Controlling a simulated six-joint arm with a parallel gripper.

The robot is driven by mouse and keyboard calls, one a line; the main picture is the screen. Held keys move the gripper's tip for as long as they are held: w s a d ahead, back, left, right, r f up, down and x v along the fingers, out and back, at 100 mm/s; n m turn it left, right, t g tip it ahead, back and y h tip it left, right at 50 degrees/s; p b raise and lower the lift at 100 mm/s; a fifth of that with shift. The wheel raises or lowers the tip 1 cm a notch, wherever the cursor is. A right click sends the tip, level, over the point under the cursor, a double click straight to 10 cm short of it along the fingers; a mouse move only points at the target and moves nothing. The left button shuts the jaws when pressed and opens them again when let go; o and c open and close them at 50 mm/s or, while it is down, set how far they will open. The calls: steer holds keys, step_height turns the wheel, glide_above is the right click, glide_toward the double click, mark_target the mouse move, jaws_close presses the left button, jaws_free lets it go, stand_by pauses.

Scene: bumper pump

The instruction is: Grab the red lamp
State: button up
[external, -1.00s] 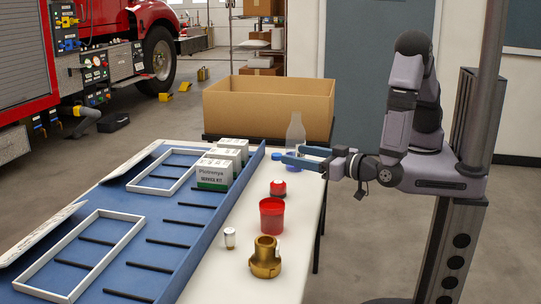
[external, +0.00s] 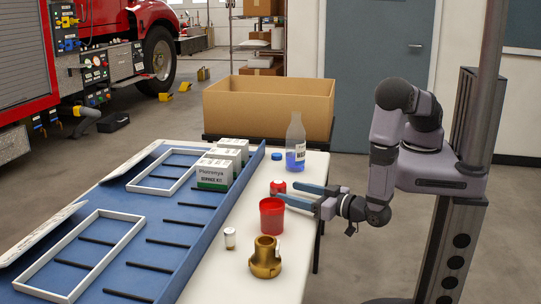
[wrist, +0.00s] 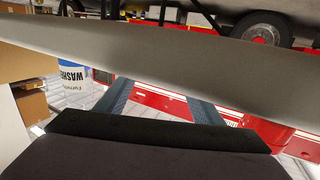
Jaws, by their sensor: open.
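The red lamp (external: 278,187) is a small red dome on the white table, just behind the red cup (external: 271,216) in the external view. My gripper (external: 286,190) is open, with its two blue-grey fingers reaching left, low over the table. The fingertips are close to the lamp, and the lamp shows at or just past their ends. I cannot tell whether they touch it or stand around it. In the wrist view the two fingers of my gripper (wrist: 160,100) stand apart, and I cannot clearly make out the lamp there.
A clear bottle with blue liquid (external: 295,150) and a blue cap (external: 276,156) stand behind. A brass fitting (external: 265,260) and a small white-capped jar (external: 229,238) are in front. White boxes (external: 214,174) stand on the blue tray (external: 190,240) at left. A cardboard box (external: 268,108) is beyond.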

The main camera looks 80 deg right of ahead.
mark_target(285, 189)
steer(key=shift+r+p+x, duration=0.15)
steer(key=shift+p+x, duration=0.2)
steer(key=shift+x, duration=0.75)
steer(key=shift+r+p+x, duration=0.1)
steer(key=shift+p+x, duration=0.25)
steer(key=shift+x, duration=0.8)
steer(key=shift+w+d+f, duration=0.1)
steer(key=shift+w+d, duration=0.15)
steer(key=shift+w, duration=0.4)
steer(key=c, duration=1.2)
